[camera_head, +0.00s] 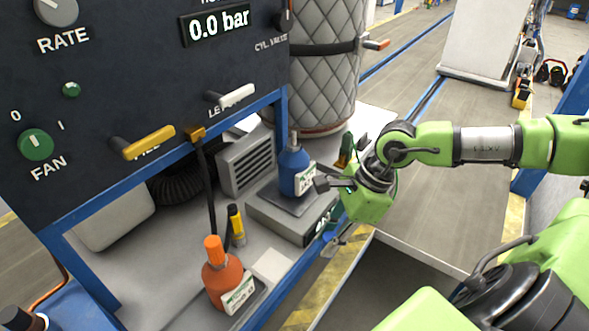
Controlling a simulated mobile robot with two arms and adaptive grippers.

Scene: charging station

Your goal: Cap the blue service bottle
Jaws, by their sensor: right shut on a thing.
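The blue service bottle (293,172) stands upright on a grey box-like unit beside the padded cylinder. A narrow grey neck shows at its top, with no blue cap on it. My right gripper (335,242) points down and left, in front of the bottle and lower than its neck. It is shut on a small blue piece that looks like the cap (328,238), partly hidden by the fingers and close to the bench's front edge. A dark part of my right wrist reaches close to the bottle's label; I cannot tell if they touch. My left gripper is not in view.
An orange bottle (222,281) with an orange cap stands at the front of the bench (176,262). A yellow-and-black tool (236,225) stands behind it. The dark control panel (120,75) with levers overhangs the bench at left. A quilted cylinder (325,70) stands behind the blue bottle.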

